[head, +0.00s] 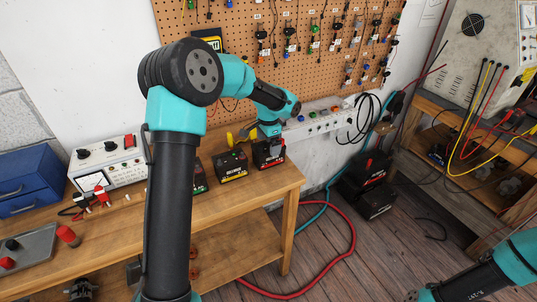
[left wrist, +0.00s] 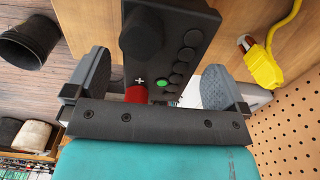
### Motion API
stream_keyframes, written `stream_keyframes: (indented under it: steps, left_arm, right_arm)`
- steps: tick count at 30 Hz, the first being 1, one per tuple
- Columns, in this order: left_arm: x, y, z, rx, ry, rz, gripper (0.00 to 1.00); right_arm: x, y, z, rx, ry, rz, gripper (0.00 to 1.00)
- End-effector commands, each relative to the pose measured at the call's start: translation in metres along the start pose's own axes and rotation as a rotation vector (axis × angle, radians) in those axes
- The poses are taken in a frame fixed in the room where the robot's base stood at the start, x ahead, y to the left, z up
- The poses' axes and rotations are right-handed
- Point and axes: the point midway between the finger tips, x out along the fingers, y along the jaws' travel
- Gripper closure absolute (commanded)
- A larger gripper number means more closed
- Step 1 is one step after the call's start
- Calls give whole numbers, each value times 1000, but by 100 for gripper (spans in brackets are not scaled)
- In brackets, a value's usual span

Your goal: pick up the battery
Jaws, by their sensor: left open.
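Several black batteries stand in a row on the wooden bench. The rightmost battery (head: 268,157) has a red and yellow label and is near the bench's right end. My left gripper (head: 272,138) is over it, pointing down. In the left wrist view, the black top of a battery (left wrist: 176,40) with round caps, a red terminal and a green dot lies between the fingers of my left gripper (left wrist: 155,85). The fingers are apart, with a visible gap on each side of the battery. The right arm enters at the lower right; its fingers do not show.
A second battery (head: 230,166) stands just left. A yellow clamp (left wrist: 262,64) lies close by. A white meter box (head: 108,160) and blue drawers (head: 32,180) stand further left. More batteries (head: 368,185) are beyond the bench's right end.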

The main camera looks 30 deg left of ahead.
Motion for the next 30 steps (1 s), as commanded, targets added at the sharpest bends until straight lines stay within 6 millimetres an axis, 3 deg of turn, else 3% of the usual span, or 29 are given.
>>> stream_keyframes:
  steps: [6,20,30]
  left_arm:
    - [20,0,0,0,0,0,0]
    - [20,0,0,0,1,-1,0]
    - [20,0,0,0,1,0,32]
  right_arm:
    - [0,0,0,0,0,0,43]
    - [0,0,0,0,0,0,43]
    - [0,0,0,0,0,0,43]
